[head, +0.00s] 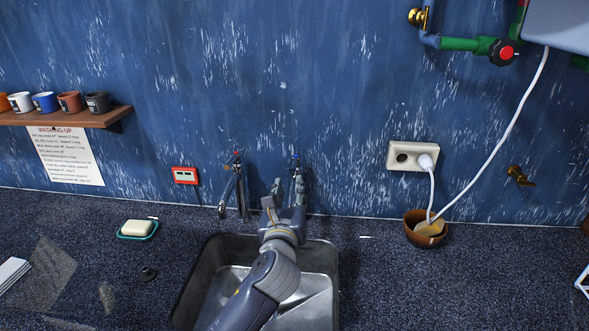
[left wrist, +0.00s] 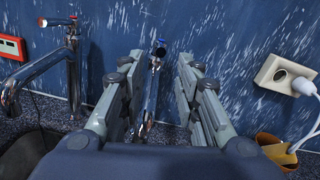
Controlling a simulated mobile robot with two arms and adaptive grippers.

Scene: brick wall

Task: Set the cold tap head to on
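The cold tap (left wrist: 150,98) stands against the blue wall, with a blue-marked head (left wrist: 160,46) on top. In the left wrist view it shows between and beyond the fingers of my left gripper (left wrist: 160,66), which is open and empty. In the head view the cold tap's blue-marked head (head: 295,156) shows just above my left gripper (head: 285,187), which hides most of the tap's body. I cannot tell whether a finger touches the tap. The hot tap (head: 236,185), with a red mark, stands to the left. My right gripper is not in view.
A metal sink (head: 205,275) lies under my left arm. A soap dish (head: 148,230) sits left of it. A brown bowl (head: 413,235) and a wall socket (head: 400,146) with a white plug and cord are on the right. A red-framed box (head: 185,175) is on the wall left of the hot tap.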

